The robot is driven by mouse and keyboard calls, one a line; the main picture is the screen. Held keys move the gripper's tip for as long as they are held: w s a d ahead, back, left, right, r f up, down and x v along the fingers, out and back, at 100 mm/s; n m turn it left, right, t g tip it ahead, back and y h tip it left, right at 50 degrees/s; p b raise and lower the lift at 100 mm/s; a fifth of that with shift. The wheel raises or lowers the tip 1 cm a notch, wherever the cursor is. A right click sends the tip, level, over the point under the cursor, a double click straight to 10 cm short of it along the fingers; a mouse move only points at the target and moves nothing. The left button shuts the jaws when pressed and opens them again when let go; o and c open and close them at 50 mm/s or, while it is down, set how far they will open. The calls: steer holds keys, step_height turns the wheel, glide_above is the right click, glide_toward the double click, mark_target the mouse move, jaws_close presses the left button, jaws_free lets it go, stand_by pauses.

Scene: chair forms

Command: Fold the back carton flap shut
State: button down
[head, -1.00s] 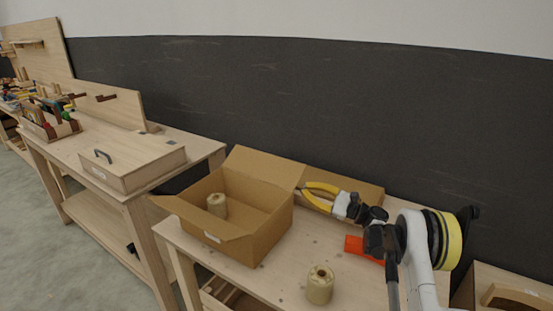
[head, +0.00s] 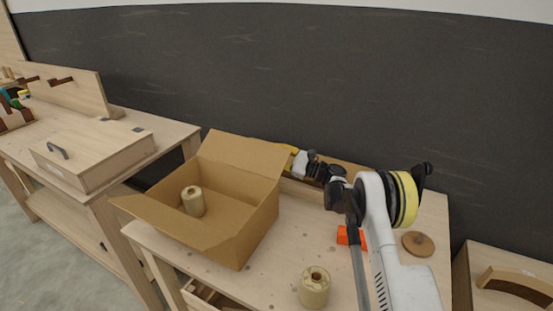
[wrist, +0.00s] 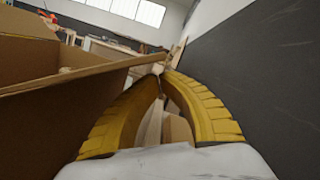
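The open brown carton (head: 245,238) stands on the wooden workbench. Its back flap (head: 240,155) stands raised and leans outward at the far side, toward the wall. My gripper (head: 288,147) is behind the right end of this flap, partly hidden by it. In the wrist view, its two yellow curved fingers converge until their tips (wrist: 160,73) appear to meet, with nothing seen between them. A flap edge (wrist: 85,74) runs just left of the fingers there; I cannot tell whether it touches them. A tan roll (head: 193,201) stands inside the carton.
A second tan roll (head: 314,288) stands at the bench's front. An orange block (head: 350,235) and a round wooden disc (head: 418,243) lie near my arm. A low rail runs behind my gripper. A lidded wooden box (head: 95,155) sits on the left bench.

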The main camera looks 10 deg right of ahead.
mark_target(258, 146)
steer(key=shift+b+x, duration=0.35)
steer(key=shift+x, duration=1.15)
steer(key=shift+r, duration=0.2)
steer(key=shift+r+n, duration=0.2)
steer(key=shift+n, duration=0.3)
